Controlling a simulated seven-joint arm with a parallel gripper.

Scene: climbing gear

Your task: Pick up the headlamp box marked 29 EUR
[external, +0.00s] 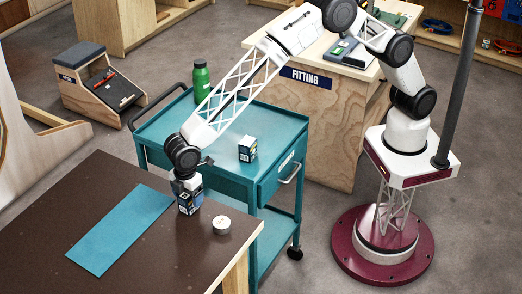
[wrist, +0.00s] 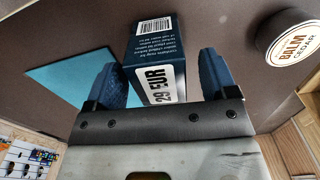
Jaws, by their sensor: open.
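The headlamp box marked 29 EUR (external: 190,203) stands upright on the brown table, near its edge by the cart. In the wrist view the box (wrist: 158,45) shows a dark face with small print, a barcode and a white 29 EUR label. My gripper (external: 187,184) is over the top of the box, pointing down. In the wrist view the open fingers of my gripper (wrist: 161,68) are on either side of the box, with narrow gaps visible. A second, similar small box (external: 247,149) stands on the teal cart; its price cannot be read.
A round white balm tin (external: 222,225), labelled in the wrist view (wrist: 292,43), is just right of the box. A flat teal mat (external: 120,229) lies to the left on the table (external: 60,215). A green bottle (external: 201,80) stands on the cart (external: 221,164).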

